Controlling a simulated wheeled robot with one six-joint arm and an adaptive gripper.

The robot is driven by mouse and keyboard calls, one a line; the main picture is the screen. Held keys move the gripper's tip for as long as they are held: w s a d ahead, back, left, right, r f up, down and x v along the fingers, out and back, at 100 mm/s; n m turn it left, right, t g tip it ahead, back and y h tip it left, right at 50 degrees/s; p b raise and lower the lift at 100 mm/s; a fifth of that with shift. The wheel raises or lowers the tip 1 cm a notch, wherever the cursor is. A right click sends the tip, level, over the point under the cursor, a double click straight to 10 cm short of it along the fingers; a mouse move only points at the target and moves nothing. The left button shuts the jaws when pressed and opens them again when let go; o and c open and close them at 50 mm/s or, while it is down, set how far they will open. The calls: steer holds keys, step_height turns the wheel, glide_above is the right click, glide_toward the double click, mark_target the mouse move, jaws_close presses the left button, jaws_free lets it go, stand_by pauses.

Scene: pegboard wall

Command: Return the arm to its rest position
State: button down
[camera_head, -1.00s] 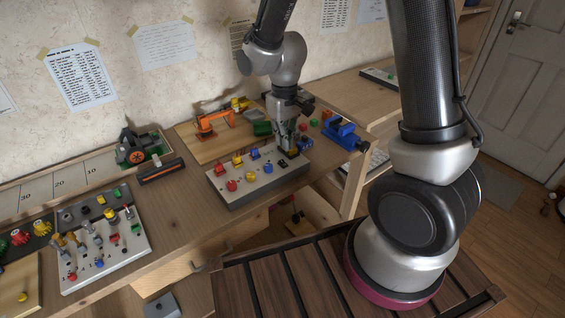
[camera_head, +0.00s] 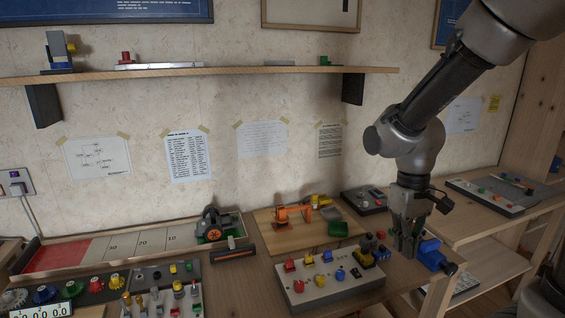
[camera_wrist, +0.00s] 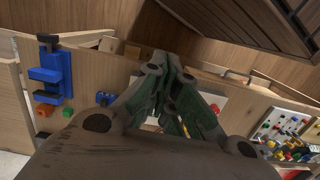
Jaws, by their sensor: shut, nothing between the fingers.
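My gripper (camera_head: 408,248) hangs from my arm at the right in the head view, pointing down over the bench near the blue vise (camera_head: 430,254). In the wrist view my gripper (camera_wrist: 172,122) has its fingers together, with nothing visible between them. A grey board with coloured knobs (camera_head: 318,290) lies on the bench left of the gripper in the head view. In the wrist view the gripper fingers hide most of a pale panel, and the blue vise (camera_wrist: 50,75) stands at the left.
A wooden shelf (camera_head: 220,74) runs along the wall above the bench. An orange clamp-like tool (camera_head: 292,214) stands on a wooden board behind the knob board. A control panel (camera_head: 495,197) lies on the side bench at the right.

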steer(key=s+d+r+m+t, duration=0.1)
steer(key=s+d+r+t, duration=0.1)
steer(key=s+d+r, duration=0.2)
steer(key=s+d+r+m+t, duration=0.2)
steer(key=s+d+r, duration=0.3)
steer(key=r, duration=0.4)
steer(key=shift+s+r+t, duration=0.3)
steer(key=shift+s+t, duration=0.1)
steer(key=shift+t, duration=0.4)
